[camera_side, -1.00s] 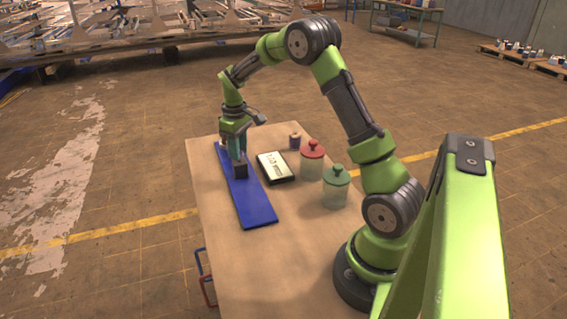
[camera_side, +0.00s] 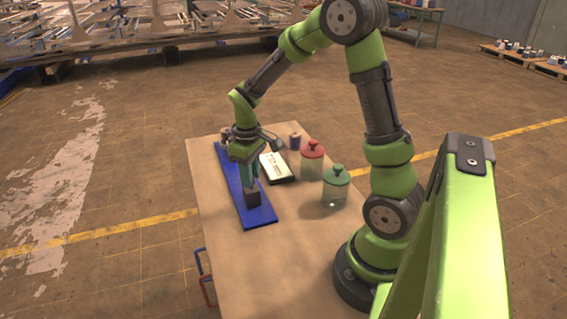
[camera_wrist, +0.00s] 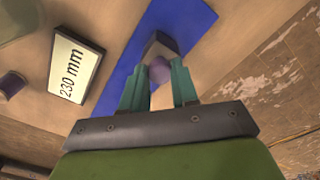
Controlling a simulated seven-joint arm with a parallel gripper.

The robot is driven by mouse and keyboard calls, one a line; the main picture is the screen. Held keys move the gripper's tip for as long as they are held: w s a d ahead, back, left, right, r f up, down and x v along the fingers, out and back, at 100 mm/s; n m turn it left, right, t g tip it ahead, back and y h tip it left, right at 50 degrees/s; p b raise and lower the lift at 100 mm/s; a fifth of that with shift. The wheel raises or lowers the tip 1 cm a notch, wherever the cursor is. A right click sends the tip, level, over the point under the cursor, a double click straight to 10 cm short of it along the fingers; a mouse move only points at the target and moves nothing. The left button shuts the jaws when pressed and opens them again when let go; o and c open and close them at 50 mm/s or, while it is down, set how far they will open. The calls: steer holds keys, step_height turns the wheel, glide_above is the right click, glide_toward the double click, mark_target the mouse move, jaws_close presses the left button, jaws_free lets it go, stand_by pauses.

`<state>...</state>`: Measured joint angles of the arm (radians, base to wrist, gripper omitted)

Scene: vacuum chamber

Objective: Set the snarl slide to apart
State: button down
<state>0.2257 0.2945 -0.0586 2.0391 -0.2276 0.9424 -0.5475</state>
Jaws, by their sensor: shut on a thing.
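The slide is a long blue track (camera_side: 262,216) lying on the table, with a dark block (camera_side: 252,195) on it. In the side view the block sits near the track's near end. My gripper (camera_side: 251,182) is above the track, fingers pointing down at the block. In the wrist view the two teal fingers (camera_wrist: 160,88) are either side of a round purple knob (camera_wrist: 160,71) on the block (camera_wrist: 161,46), shut on it. The blue track (camera_wrist: 186,20) runs diagonally beneath. The fingers partly hide the knob and block.
A black-framed display (camera_side: 276,167) stands beside the track and reads "230 mm" in the wrist view (camera_wrist: 72,70). The table's near part is clear.

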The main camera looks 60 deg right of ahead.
steer(key=shift+s+a, duration=0.15)
steer(key=shift+a, duration=0.1)
steer(key=c, duration=0.9)
jaws_free()
steer(key=shift+o, duration=0.2)
steer(key=shift+d+r, duration=0.1)
step_height(320, 180, up, 17)
